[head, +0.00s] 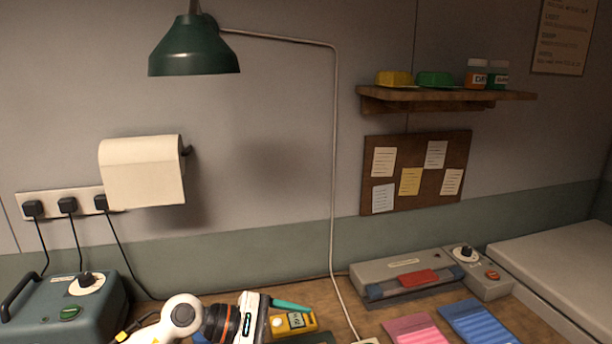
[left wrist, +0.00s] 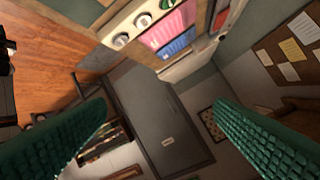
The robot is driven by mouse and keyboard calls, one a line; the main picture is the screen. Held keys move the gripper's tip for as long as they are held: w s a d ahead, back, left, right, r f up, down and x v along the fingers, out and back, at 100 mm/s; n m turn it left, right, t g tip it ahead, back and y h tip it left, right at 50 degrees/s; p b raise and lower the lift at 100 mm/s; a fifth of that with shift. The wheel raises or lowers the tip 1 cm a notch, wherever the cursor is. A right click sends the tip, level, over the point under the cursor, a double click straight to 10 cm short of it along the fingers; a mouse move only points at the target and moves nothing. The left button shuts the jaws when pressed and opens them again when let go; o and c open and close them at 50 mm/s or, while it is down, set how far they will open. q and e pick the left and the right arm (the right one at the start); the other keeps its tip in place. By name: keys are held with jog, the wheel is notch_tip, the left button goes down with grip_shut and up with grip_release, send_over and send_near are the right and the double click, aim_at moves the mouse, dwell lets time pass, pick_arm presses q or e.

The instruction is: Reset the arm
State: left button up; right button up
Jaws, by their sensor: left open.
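My left arm comes in at the bottom of the head view, with its white wrist and black-and-orange ring low over the bench. My left gripper (head: 280,305) points right there, and its fingers are mostly hidden by the wrist. In the left wrist view my left gripper (left wrist: 160,108) shows two green ridged fingers set wide apart, with nothing between them. Beyond them is a grey door (left wrist: 165,125), well away. My right gripper is in neither view.
A yellow meter (head: 293,322) lies close to my left wrist. A blue-grey box (head: 60,312) stands left, a grey sealer (head: 385,275) at the back. Pink (head: 416,330) and blue pouches (head: 478,322) lie right. A green lamp (head: 195,52) hangs above.

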pick_arm(q)
notch_tip(320, 180, up, 6)
jog(key=s+d+n+t+h, duration=0.1)
jog(key=d+n+t+h, duration=0.1)
jog(key=n+t+h, duration=0.5)
jog(key=a+r+n+t+y, duration=0.2)
jog(key=a+n+t+y, duration=0.45)
jog(key=n, duration=0.95)
jog(key=s+a+f+n+y, duration=0.2)
jog(key=a+f+n+y, duration=0.45)
jog(key=n, duration=0.55)
jog(key=s+a+f+n+y, duration=0.1)
jog(key=a+f+n+y, duration=0.4)
jog(key=f+n+y, duration=0.5)
jog(key=s+a+f+n+g+h, duration=0.1)
jog(key=s+f+n+g, duration=0.5)
jog(key=s, duration=0.5)
jog(key=s+a+f+n+g+h, duration=0.1)
jog(key=s+f+n+g, duration=0.5)
jog(key=s, duration=0.6)
notch_tip(320, 180, down, 29)
jog(key=g+b, duration=0.1)
jog(key=b, duration=0.4)
jog(key=s+a+f+g+b, duration=0.1)
jog(key=s+a+f+b, duration=0.2)
jog(key=s+f, duration=1.4)
notch_tip(320, 180, down, 4)
jog(key=shift+s+r+m, duration=0.2)
jog(key=shift+r+m, duration=0.05)
jog(key=shift+m, duration=0.05)
